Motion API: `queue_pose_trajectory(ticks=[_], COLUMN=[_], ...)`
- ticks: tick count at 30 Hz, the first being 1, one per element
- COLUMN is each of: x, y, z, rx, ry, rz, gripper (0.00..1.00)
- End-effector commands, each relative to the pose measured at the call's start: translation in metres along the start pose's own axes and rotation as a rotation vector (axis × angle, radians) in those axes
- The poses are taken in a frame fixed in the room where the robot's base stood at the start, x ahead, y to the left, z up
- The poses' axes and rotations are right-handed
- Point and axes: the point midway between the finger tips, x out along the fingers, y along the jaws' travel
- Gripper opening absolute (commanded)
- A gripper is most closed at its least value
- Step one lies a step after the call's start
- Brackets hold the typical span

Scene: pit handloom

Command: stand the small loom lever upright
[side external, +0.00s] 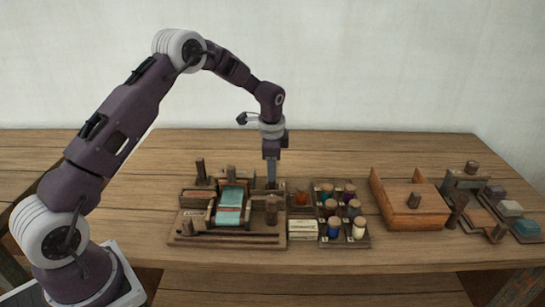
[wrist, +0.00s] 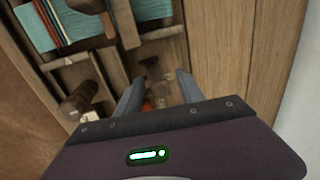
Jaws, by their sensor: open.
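The small pit loom (side external: 225,238) is a brown wooden frame with teal and striped cloth (side external: 230,198) on it. My gripper (side external: 271,184) points straight down at the loom's right rear part. In the wrist view, my gripper (wrist: 160,78) has its two fingers apart, with no object visibly clamped between them. A short dark piece (wrist: 150,63) lies just beyond the fingertips; I cannot tell whether it is the lever. A thick round-headed peg (wrist: 78,100) stands left of the fingers; a peg also shows in the side view (side external: 271,210). The fingertips' contact with the loom is unclear.
Right of the loom are an orange item (side external: 301,198), a pale block (side external: 303,229) and a rack of coloured spools (side external: 345,241). Farther right stand an orange-brown wooden box (side external: 414,220) and a small wooden stand (side external: 465,184). The table's rear strip is clear.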

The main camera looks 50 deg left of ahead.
Motion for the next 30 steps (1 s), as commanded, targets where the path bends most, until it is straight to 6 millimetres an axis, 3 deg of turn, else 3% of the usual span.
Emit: queue_pose_trajectory(ticks=[15, 27, 29, 30], x=[-0.056, -0.066, -0.082, -0.102], y=[-0.012, -0.012, -0.008, -0.001], z=[0.0, 0.0, 0.0, 0.001], rx=[0.0, -0.003, -0.022, -0.048], ry=[0.002, 0.002, 0.011, 0.023], rz=[-0.002, -0.002, -0.01, -0.02], gripper=[0.45, 0.45, 0.45, 0.45])
